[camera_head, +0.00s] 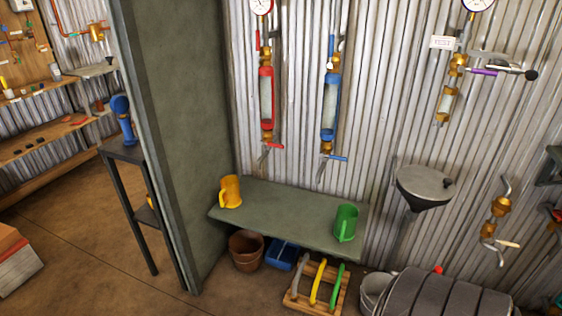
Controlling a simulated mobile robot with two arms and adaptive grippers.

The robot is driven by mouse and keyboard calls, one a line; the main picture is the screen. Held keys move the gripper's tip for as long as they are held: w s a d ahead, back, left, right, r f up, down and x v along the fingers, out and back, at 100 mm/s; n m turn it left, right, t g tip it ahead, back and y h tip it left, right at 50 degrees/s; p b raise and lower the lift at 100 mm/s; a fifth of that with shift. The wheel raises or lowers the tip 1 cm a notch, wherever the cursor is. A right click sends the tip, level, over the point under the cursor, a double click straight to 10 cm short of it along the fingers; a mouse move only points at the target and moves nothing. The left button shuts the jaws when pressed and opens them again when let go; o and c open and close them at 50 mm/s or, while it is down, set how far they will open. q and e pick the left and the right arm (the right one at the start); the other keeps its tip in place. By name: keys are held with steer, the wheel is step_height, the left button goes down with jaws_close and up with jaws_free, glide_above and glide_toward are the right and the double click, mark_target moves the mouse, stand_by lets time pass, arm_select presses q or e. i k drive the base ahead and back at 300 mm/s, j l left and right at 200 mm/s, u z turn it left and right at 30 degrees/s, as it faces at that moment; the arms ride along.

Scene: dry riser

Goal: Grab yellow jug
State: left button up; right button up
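A yellow jug (230,191) stands upright at the left end of a grey-green shelf (282,216), close to the grey-green partition. A green jug (345,223) stands at the right end of the same shelf, well apart from the yellow one. Neither of my grippers shows in the head view.
A partition (184,130) rises just left of the shelf. Below are a brown pot (246,251), a blue bin (283,255) and a wooden rack (297,300) with coloured handles. Gauges and pipes hang on the corrugated wall. A grey sink (424,184) is at right. Brown floor lies open at left.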

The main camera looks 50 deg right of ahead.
mark_target(229, 196)
steer(key=z, duration=1.2)
steer(key=i+j, duration=0.1)
steer(key=j, duration=0.15)
steer(key=i+j, duration=0.1)
steer(key=j, duration=0.15)
